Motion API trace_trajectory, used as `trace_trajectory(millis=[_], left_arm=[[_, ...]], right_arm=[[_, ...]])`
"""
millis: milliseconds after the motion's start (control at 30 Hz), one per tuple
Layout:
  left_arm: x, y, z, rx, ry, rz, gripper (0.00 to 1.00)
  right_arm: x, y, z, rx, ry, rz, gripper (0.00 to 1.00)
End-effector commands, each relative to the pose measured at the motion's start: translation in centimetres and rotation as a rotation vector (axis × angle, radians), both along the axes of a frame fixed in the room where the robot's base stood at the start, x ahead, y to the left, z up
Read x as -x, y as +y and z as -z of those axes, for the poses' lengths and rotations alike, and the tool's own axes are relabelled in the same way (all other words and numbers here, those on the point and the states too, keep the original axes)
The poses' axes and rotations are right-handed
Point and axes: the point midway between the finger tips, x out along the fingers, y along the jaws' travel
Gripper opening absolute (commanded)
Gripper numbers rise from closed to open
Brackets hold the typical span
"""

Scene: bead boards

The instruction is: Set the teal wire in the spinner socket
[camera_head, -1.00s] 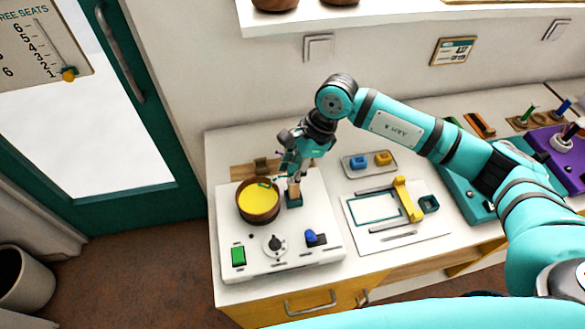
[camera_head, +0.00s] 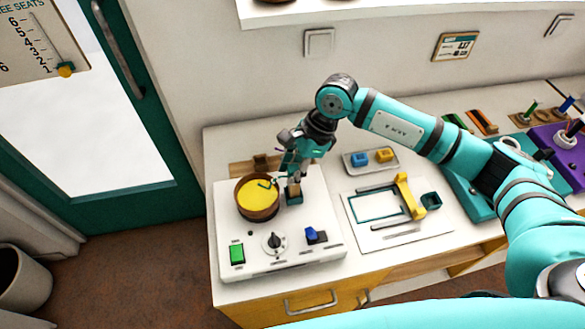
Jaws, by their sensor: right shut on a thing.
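The teal wire (camera_head: 266,184) shows as a small hooked end over the yellow fill of the round brown bowl (camera_head: 258,217) on the white spinner base (camera_head: 318,262). My right gripper (camera_head: 289,179) is shut on the wire, just right of the bowl and above a small teal block with a brown top (camera_head: 294,196). The block stands beside the bowl, and the gripper partly hides its top. I cannot tell whether this block is the socket, or whether the wire touches it. My left gripper is not in view.
The base carries a green switch (camera_head: 237,253), a dark knob (camera_head: 273,242) and a blue lever (camera_head: 311,233). To its right lie a white board with a yellow piece (camera_head: 405,194) and a tray (camera_head: 349,170) of small blocks. The wall stands close behind.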

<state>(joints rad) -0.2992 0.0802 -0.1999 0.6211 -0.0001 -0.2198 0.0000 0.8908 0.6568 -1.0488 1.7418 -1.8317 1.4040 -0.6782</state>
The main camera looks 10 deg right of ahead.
Motion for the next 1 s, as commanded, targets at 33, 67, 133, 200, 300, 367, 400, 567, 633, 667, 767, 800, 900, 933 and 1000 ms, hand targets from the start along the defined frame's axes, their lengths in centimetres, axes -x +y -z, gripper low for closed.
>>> trace_trajectory(millis=[33,67,133,200,300,367,400,567,633,667,767,800,900,933,1000], left_arm=[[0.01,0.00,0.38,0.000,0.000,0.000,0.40],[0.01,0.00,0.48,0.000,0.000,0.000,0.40],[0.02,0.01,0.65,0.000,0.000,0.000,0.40],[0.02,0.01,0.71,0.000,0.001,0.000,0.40],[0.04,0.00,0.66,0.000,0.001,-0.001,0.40],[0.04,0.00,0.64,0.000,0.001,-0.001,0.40],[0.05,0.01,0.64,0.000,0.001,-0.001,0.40],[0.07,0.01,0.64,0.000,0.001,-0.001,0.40],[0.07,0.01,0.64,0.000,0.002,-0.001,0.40],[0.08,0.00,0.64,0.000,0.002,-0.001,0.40],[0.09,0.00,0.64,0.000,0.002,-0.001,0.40],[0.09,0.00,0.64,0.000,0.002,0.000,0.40],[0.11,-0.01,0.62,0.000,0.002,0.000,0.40],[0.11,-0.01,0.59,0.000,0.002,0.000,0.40],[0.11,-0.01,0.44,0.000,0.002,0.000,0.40]], right_arm=[[-0.01,0.00,0.35,0.000,0.000,0.000,0.00],[-0.01,0.00,0.44,0.000,0.000,0.000,0.00],[-0.01,0.00,0.60,0.000,0.000,0.000,0.00],[-0.01,0.00,0.64,0.000,-0.001,0.000,0.00],[-0.01,0.00,0.58,0.000,0.000,0.000,0.00],[-0.01,0.00,0.56,0.000,0.000,0.000,0.00],[-0.01,0.00,0.56,0.000,0.000,0.000,0.00],[-0.01,0.00,0.56,0.000,0.000,0.000,0.42],[-0.01,0.00,0.56,0.000,0.000,0.000,0.51],[-0.01,0.00,0.57,0.000,0.000,0.000,0.52],[-0.01,0.00,0.57,0.000,0.000,0.000,0.52],[-0.01,0.00,0.57,0.000,0.000,0.000,0.52],[-0.01,0.00,0.55,0.000,0.000,0.000,0.52],[-0.01,0.00,0.49,0.000,0.000,0.000,0.52],[-0.02,0.00,0.17,0.000,-0.001,0.000,0.52]])
